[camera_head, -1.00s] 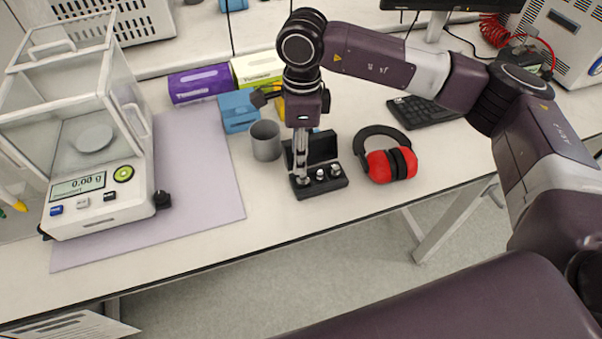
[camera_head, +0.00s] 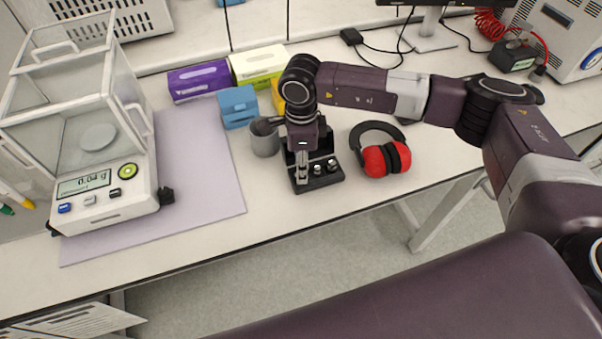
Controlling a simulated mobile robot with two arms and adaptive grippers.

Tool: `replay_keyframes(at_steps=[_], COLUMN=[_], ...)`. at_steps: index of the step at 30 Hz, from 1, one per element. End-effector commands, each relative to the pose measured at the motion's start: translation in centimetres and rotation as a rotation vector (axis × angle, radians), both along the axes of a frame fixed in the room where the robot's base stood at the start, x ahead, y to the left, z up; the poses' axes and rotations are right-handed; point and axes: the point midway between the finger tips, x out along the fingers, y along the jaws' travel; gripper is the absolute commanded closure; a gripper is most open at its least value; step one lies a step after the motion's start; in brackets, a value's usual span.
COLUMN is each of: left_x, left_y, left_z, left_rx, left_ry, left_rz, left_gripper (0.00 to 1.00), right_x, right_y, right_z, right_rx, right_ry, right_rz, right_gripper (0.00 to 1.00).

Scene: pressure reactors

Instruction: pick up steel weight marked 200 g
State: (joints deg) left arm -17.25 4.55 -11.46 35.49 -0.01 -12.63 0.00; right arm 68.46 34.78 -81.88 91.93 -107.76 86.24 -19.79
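A black case of steel weights (camera_head: 325,178) stands open on the bench. Two small shiny weights show in it, a middle one (camera_head: 317,169) and a right one (camera_head: 332,163); their markings are too small to read. My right gripper (camera_head: 301,181) points down at the left end of the case. Its narrow silver fingers cover the left slot, so I cannot tell whether they are apart or closed on a weight. My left gripper is not in view.
A grey cup (camera_head: 264,142) stands close left of the case, and red ear muffs (camera_head: 386,158) lie to its right. A glass-walled balance (camera_head: 107,205) stands on a lilac mat (camera_head: 205,190) at left. Boxes stand behind.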

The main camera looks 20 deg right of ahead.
Motion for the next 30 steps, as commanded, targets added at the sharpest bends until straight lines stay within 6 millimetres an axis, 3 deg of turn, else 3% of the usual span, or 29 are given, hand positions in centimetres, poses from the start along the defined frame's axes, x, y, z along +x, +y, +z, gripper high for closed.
replay_keyframes(at_steps=[1,7,22,26,30], left_x=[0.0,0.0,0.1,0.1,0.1], left_y=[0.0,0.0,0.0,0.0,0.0], left_z=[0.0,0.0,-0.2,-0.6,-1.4], left_rx=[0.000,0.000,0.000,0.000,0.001], left_ry=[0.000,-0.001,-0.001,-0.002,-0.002], left_rz=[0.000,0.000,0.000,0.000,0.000], left_gripper=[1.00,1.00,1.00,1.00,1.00], right_x=[0.0,0.0,0.0,0.1,0.2], right_y=[0.0,0.0,0.0,0.1,0.0], right_z=[0.0,0.0,0.5,1.6,4.1], right_rx=[0.000,0.000,0.001,0.002,0.002], right_ry=[0.000,0.000,0.000,-0.003,-0.007], right_rz=[0.000,0.000,-0.001,0.000,0.001], right_gripper=[0.77,0.99,1.00,1.00,1.00])
